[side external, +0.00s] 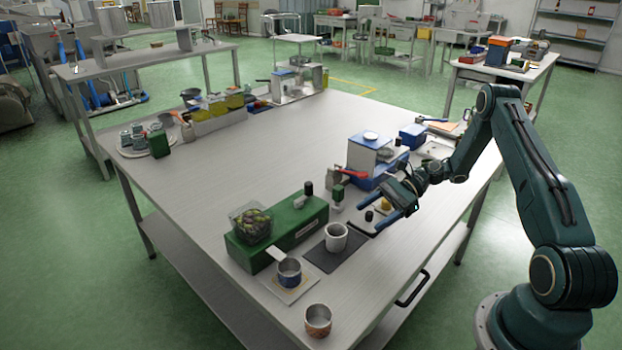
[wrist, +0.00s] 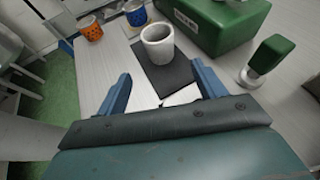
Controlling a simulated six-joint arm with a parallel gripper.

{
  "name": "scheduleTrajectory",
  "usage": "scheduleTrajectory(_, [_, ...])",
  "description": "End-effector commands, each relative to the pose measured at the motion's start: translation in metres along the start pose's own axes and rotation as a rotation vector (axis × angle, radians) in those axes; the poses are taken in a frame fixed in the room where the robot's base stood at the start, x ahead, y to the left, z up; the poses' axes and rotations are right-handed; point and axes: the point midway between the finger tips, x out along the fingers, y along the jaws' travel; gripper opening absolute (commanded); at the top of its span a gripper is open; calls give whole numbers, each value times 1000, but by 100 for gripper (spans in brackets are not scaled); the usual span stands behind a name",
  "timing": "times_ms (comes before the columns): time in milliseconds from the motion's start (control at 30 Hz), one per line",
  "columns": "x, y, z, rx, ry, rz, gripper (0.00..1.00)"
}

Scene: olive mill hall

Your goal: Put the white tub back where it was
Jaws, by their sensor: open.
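The white tub (side external: 336,237) stands upright on a dark mat (side external: 318,258) near the front of the table. In the wrist view the white tub (wrist: 157,48) is ahead of my fingers, on the dark mat (wrist: 172,78), with its open top showing. My gripper (side external: 370,208) is to the right of the tub in the side view, apart from it. In the wrist view my gripper (wrist: 161,76) has its two blue fingers spread wide, with nothing between them.
A green box (side external: 290,225) stands beside the mat, with a clear bowl of olives (side external: 250,222) on it. A blue cup (side external: 289,272) and an orange cup (side external: 318,319) are near the front edge. A green-handled tool (wrist: 268,57) stands at right. The table's middle is clear.

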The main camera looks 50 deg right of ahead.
Motion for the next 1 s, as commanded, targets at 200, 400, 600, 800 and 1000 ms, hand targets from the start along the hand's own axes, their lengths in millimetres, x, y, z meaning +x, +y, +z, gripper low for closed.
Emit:
scheduleTrajectory(200, [1, -2, 10, -41, 29, 12, 69])
scheduleTrajectory(400, [4, -4, 37, -162, 114, 54, 69])
scheduleTrajectory(600, [8, -3, 77, -344, 234, 116, 69])
scheduleTrajectory(800, [11, 6, 118, -533, 347, 185, 69])
scheduleTrajectory(1000, [14, 20, 158, -721, 452, 255, 69])
